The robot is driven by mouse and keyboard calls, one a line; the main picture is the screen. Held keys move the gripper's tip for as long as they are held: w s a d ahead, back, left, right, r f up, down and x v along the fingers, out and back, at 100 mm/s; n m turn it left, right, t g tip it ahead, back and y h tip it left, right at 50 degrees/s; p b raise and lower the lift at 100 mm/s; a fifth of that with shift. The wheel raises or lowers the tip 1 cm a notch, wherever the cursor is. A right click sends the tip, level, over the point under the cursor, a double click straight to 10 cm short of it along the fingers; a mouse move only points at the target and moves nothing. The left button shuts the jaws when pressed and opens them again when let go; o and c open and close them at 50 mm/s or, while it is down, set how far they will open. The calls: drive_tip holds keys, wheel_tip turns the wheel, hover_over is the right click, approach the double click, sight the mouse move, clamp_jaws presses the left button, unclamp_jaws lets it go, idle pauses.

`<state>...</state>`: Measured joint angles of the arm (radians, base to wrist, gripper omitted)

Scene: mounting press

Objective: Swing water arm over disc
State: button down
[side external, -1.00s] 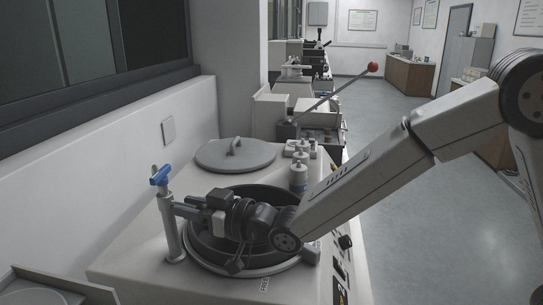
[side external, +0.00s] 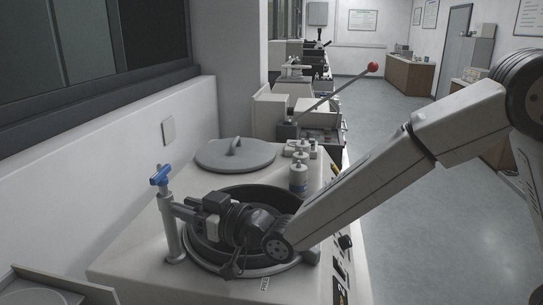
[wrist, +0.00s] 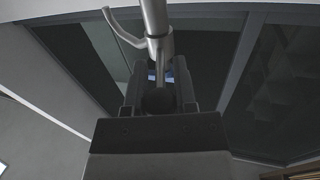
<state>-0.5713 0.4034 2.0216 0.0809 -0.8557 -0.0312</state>
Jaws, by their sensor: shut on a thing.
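The water arm's grey post (side external: 172,232) stands upright at the left of the round bowl, with a blue tap handle (side external: 160,176) on top. My gripper (side external: 186,211) is beside the post, low over the bowl's left rim, shut on the water arm. In the wrist view, the metal water arm (wrist: 155,22) runs down to between the fingers of my gripper (wrist: 160,82); a bit of blue shows there. The dark bowl (side external: 262,192) has a pale rim. My wrist covers much of its inside, and I cannot make out the disc clearly.
A round grey lid (side external: 235,156) with a handle lies behind the bowl. Small bottles (side external: 299,180) stand at the bowl's back right. A wall (side external: 90,190) runs along the left. A red-knobbed lever (side external: 373,67) rises farther back.

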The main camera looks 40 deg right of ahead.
sight(163, 205)
drive_tip(key=shift+s+a+m+t+h, duration=0.15)
drive_tip(key=shift+a+m+t+h, duration=0.25)
drive_tip(key=shift+m+h, duration=0.5)
drive_tip(key=shift+s+a+m+t+h, duration=0.15)
drive_tip(key=shift+a+m+t+h, duration=0.25)
drive_tip(key=shift+h, duration=0.8)
drive_tip(key=shift+s+a+m+t+h, duration=0.15)
drive_tip(key=shift+a+m+h, duration=0.2)
drive_tip(key=shift+m+h, duration=0.75)
drive_tip(key=shift+w+a+m+t+h, duration=0.15)
drive_tip(key=shift+a+m+h, duration=0.4)
drive_tip(key=shift+h, duration=0.85)
drive_tip(key=shift+a+m+h, duration=0.25)
drive_tip(key=shift+m+h, duration=0.55)
drive_tip(key=shift+h, duration=0.35)
drive_tip(key=shift+a+m+h, duration=0.25)
drive_tip(key=shift+m+h, duration=0.5)
drive_tip(key=shift+h, duration=0.4)
drive_tip(key=shift+w+a+m+g+h, duration=0.2)
drive_tip(key=shift+m+g+h, duration=0.35)
drive_tip(key=shift+h, duration=0.25)
drive_tip(key=shift+w+a+m+g+h, duration=0.1)
drive_tip(key=shift+a+m+g+h, duration=0.15)
drive_tip(key=shift+m+g+h, duration=0.45)
drive_tip(key=shift+w+a+m+g+h, duration=0.1)
drive_tip(key=shift+a+m+g+h, duration=0.25)
drive_tip(key=shift+h, duration=0.55)
drive_tip(key=shift+d+m+h, duration=0.1)
drive_tip(key=shift+m+h, duration=0.2)
drive_tip(key=shift+m, duration=0.1)
